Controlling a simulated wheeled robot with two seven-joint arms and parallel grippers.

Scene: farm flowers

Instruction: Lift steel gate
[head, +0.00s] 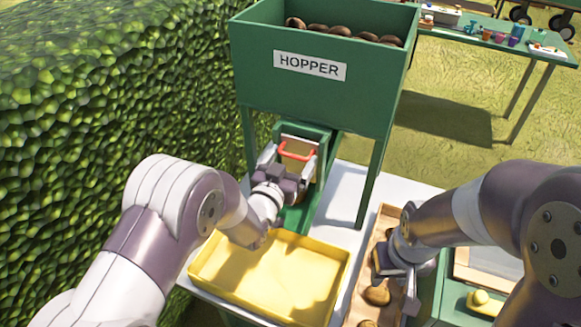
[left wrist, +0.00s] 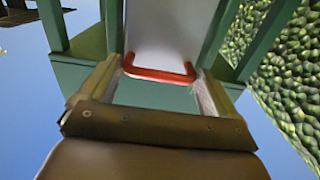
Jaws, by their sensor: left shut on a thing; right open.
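The steel gate is a pale plate with a red handle (head: 297,152), set in the green chute below the hopper (head: 310,68). In the left wrist view the grey gate plate (left wrist: 170,30) rises behind its red handle (left wrist: 160,73). My left gripper (head: 291,163) is shut on the handle, with one finger at each side of it; the exact contact is partly hidden. My right gripper (head: 396,272) is open, low over a wooden tray (head: 357,300) at the right.
A yellow tray (head: 270,275) stands below the chute and looks empty. Brown bulb-like lumps (head: 340,30) fill the hopper, and several lie in the wooden tray. A hedge (head: 80,110) borders the left side. A green table (head: 490,42) with small items stands at the back right.

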